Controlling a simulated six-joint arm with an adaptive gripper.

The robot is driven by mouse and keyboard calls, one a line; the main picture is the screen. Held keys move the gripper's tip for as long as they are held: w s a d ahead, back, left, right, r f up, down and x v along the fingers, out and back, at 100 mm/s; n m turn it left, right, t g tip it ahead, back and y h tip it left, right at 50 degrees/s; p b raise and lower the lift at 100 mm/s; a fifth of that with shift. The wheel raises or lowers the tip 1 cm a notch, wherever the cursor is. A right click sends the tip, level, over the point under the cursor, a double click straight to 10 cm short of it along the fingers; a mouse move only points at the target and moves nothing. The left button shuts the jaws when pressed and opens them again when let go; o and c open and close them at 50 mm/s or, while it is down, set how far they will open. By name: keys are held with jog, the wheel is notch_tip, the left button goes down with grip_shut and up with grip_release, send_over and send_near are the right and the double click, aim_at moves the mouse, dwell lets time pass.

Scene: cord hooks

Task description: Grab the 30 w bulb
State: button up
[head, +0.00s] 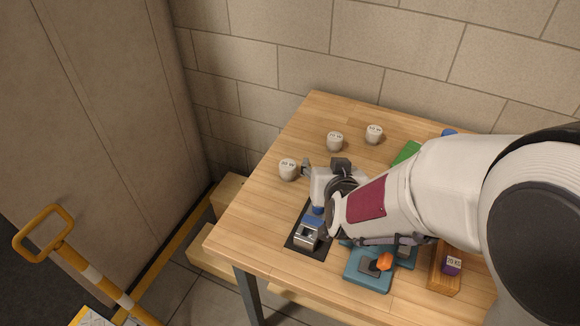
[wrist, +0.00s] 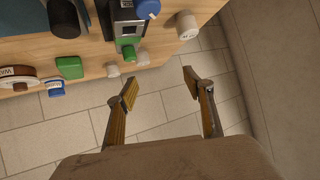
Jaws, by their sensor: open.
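Three white, rounded bulb-like pieces with small dark labels stand on the wooden table in the head view: a left one (head: 288,170), a middle one (head: 335,142) and a right one (head: 374,134). Their labels are too small to read, so I cannot tell which is 30 W.
A metal device (head: 308,234) with a blue part sits on a black mat. A green item (head: 407,152) lies behind my arm. The wall borders the table.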

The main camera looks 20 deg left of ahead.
jog(key=n+t, duration=0.1)
jog(key=t, duration=0.1)
send_near(288, 166)
jog(key=shift+w+f+y, duration=0.15)
jog(key=shift+w+y, duration=0.25)
jog(key=shift+w, duration=0.3)
jog(key=shift+x, duration=1.3)
jog(key=shift+a, duration=0.1)
jog(key=shift+f+x, duration=0.1)
jog(key=shift+x, duration=1.15)
jog(key=shift+f+x, duration=0.15)
jog(key=shift+x, duration=1.15)
jog(key=shift+s, duration=0.1)
jog(key=c, duration=1.2)
